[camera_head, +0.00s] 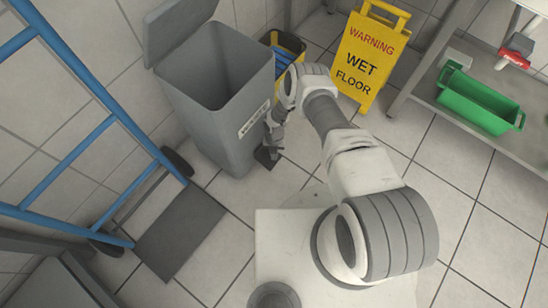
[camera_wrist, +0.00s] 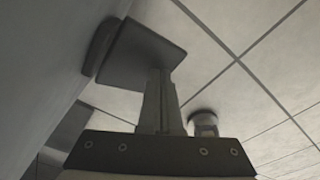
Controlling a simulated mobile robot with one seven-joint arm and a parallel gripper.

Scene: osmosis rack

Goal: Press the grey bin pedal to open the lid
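The grey bin (camera_head: 215,110) stands against the tiled wall in the head view. Its lid (camera_head: 178,25) is raised at the back, and the bin's dark inside shows. The dark pedal (camera_head: 267,157) is at the foot of the bin's front. In the wrist view the pedal (camera_wrist: 143,52) is a flat dark plate beside the bin wall. My gripper (camera_head: 272,142) points down just above the pedal. In the wrist view my gripper (camera_wrist: 160,72) has its fingers together, with nothing between them, and their tips overlap the pedal's edge. They look to be touching it, but contact is not certain.
A yellow bucket (camera_head: 292,43) and a yellow wet-floor sign (camera_head: 366,60) stand behind my arm. A blue-framed trolley (camera_head: 180,232) is at the left. A metal table with a green tray (camera_head: 472,100) is at the right. Tiled floor lies open between.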

